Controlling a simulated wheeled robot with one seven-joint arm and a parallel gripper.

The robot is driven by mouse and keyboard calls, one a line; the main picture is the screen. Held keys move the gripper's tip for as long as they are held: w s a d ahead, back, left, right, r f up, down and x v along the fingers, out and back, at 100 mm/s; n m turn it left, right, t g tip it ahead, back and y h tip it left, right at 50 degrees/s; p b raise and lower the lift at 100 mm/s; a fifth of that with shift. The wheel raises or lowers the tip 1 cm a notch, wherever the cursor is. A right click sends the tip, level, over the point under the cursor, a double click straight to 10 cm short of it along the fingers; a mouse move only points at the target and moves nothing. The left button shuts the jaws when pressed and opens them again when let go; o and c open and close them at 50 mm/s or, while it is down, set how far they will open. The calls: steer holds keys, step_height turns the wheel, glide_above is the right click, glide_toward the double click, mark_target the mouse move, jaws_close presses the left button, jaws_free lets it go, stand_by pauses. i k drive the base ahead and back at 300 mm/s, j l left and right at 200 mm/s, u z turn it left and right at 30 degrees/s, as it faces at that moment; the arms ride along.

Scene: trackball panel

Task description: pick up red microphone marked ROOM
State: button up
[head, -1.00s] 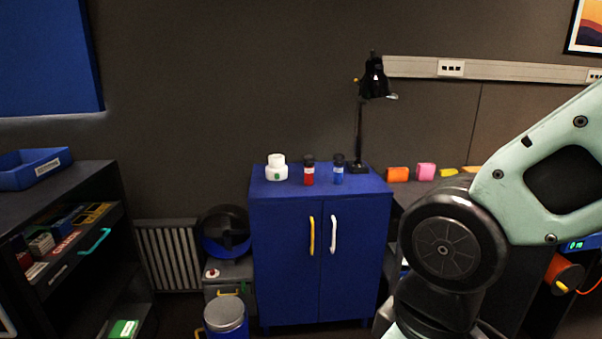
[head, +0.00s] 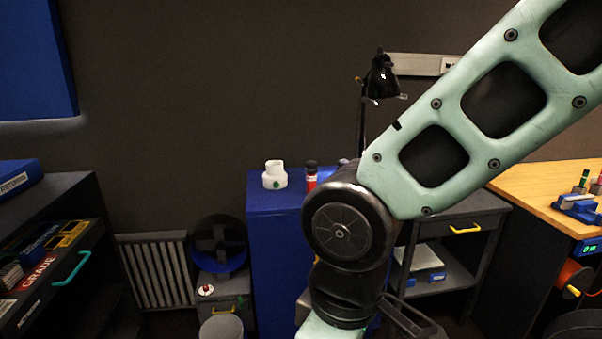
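A small upright red cylinder with a black top (head: 311,175) stands on the blue cabinet (head: 268,250). I cannot tell whether it is the red microphone, and I can read no ROOM marking on it. No other thing in view is clearly a microphone. My arm crosses the right half of the head view and hides much of the cabinet front and part of its top. My gripper cannot be made out; the arm runs out of the bottom of the picture.
A white jar (head: 274,175) stands left of the red cylinder, and a black lamp (head: 381,78) rises behind. A dark shelf unit (head: 75,195) is at left, a wooden-topped bench (head: 540,190) at right. A lidded bin (head: 221,327) stands on the floor.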

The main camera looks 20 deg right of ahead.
mark_target(311, 167)
steer(key=i, duration=1.45)
steer(key=i+z, duration=0.2)
steer(key=z, duration=0.25)
steer(key=i+j+z, duration=0.1)
steer(key=z, duration=0.35)
steer(key=i+j+z, duration=0.15)
steer(key=z, duration=0.25)
steer(key=i+z, duration=0.1)
steer(key=z, duration=0.3)
